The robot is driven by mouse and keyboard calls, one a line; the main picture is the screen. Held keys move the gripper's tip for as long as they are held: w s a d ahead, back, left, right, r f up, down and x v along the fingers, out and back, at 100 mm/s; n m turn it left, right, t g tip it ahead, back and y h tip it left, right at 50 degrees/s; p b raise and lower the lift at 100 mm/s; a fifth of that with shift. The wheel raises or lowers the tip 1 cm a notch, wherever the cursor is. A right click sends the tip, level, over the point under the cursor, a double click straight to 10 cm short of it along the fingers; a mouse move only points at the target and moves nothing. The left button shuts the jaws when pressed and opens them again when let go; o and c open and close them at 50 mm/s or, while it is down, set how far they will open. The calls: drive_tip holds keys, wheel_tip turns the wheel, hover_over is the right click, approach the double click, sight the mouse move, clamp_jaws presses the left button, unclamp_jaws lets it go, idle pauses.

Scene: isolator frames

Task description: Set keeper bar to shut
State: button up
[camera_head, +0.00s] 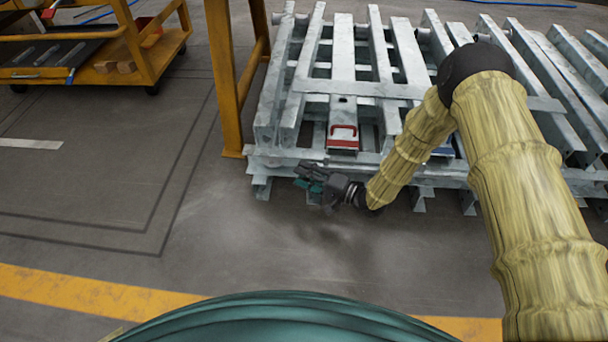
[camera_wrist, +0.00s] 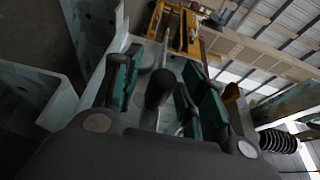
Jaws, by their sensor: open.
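The galvanised isolator frames (camera_head: 345,88) lie in a stack in the head view. I cannot tell which part is the keeper bar. My gripper (camera_head: 306,180) is open, in front of the frames' lower front rail, below and left of the red handle. In the wrist view its green-padded fingers (camera_wrist: 162,90) stand apart, with a dark rounded knob (camera_wrist: 160,87) seen between them. I cannot tell whether the knob belongs to the gripper. No contact is clear.
A yellow post (camera_head: 222,80) stands just left of the frames. A yellow trolley (camera_head: 110,62) with tools is at the upper left. My arm covers part of the frames, including most of a blue item (camera_head: 443,151). The floor in front and to the left is clear.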

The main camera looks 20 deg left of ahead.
drive_tip(key=shift+d, duration=0.15)
drive_tip(key=s+d, duration=0.2)
drive_tip(key=d, duration=0.9)
drive_tip(key=shift+s+d, duration=0.2)
drive_tip(key=shift+d, duration=0.05)
